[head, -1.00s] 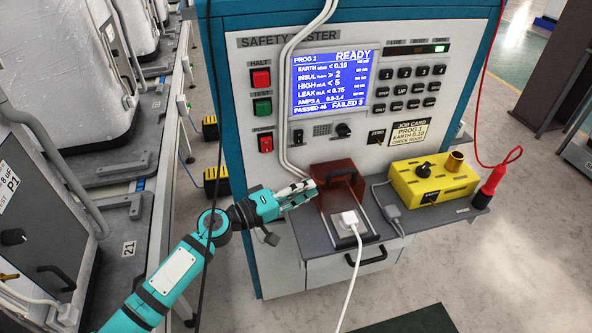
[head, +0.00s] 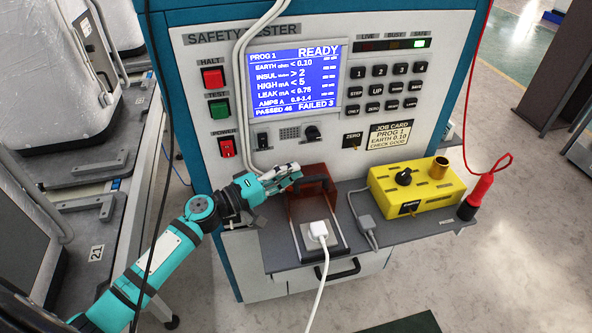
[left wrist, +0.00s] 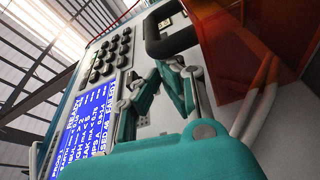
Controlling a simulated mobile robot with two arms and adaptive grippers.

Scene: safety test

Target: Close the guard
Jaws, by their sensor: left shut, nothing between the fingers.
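The guard (head: 301,208) is a see-through red-brown cover with a black handle (head: 318,184). It stands raised at the back of the socket plate on the grey shelf, and the white plug (head: 318,230) in front of it is uncovered. In the left wrist view the guard (left wrist: 250,45) shows orange at the upper right, with its handle (left wrist: 165,42) just beyond my fingertips. My left gripper (head: 294,174) is shut and empty at the guard's upper left, close to the handle; I cannot tell whether it touches. My right gripper is out of view.
The safety tester's screen (head: 294,80) and keypad (head: 383,88) are above the shelf. A yellow box (head: 415,186) and a red probe (head: 481,190) stand on the shelf (head: 400,234) to the right. A white cable hangs from the plug in front.

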